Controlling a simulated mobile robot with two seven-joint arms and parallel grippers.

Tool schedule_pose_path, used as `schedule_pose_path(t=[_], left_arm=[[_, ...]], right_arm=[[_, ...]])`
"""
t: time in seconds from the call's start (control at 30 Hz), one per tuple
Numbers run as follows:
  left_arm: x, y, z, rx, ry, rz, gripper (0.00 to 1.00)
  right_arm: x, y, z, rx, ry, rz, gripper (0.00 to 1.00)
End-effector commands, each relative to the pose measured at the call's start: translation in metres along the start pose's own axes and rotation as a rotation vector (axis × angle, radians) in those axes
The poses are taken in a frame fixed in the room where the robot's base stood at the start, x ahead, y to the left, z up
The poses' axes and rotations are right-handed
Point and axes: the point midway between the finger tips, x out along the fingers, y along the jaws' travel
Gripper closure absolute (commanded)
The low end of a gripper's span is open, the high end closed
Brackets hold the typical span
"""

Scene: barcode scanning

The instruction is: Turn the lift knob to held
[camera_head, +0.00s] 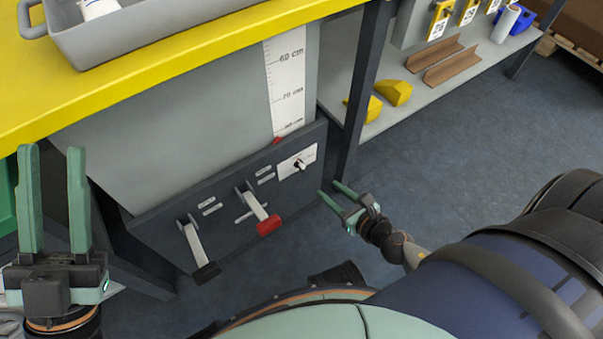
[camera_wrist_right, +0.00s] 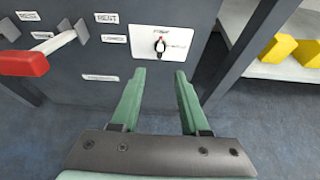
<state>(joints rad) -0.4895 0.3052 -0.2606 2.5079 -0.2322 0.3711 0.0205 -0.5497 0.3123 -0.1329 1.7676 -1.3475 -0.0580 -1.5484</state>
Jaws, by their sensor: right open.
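The lift knob (camera_head: 299,164) is a small black knob on a white plate at the right end of the dark control panel. It also shows in the right wrist view (camera_wrist_right: 160,46), upright on its plate with small labels too blurred to read. My right gripper (camera_head: 336,188) is open and empty, to the right of and below the knob in the head view. In the right wrist view its green fingers (camera_wrist_right: 160,75) point at the plate, apart from the knob. My left gripper (camera_head: 52,155) is open and empty at the far left, its fingers pointing up.
A lever with a red handle (camera_head: 269,225) and one with a black handle (camera_head: 206,272) stick out from the panel left of the knob. A dark table leg (camera_head: 362,90) stands just right of the panel. A shelf with yellow blocks (camera_head: 394,92) is behind.

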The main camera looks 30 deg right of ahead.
Motion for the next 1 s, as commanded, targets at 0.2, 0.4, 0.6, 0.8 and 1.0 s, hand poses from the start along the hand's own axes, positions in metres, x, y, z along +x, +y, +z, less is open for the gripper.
schedule_pose_path(t=[0.2,0.4,0.6,0.8,1.0], left_arm=[[0.001,0.0,-0.003,0.002,0.009,0.001,0.65],[0.0,0.0,-0.002,0.002,0.007,0.001,0.65],[-0.005,0.003,0.004,0.006,0.004,0.003,0.65],[-0.008,0.006,0.008,0.011,0.001,0.006,0.65],[-0.009,0.007,0.009,0.012,-0.001,0.007,0.65]], right_arm=[[0.018,0.0,0.001,-0.02,-0.004,0.002,0.55],[0.054,0.0,0.001,-0.018,-0.004,0.001,0.55],[0.09,0.0,-0.001,-0.015,-0.003,0.001,0.55],[0.116,0.0,-0.001,-0.015,-0.002,0.001,0.55],[0.125,0.001,0.0,-0.014,-0.001,0.002,0.55]])
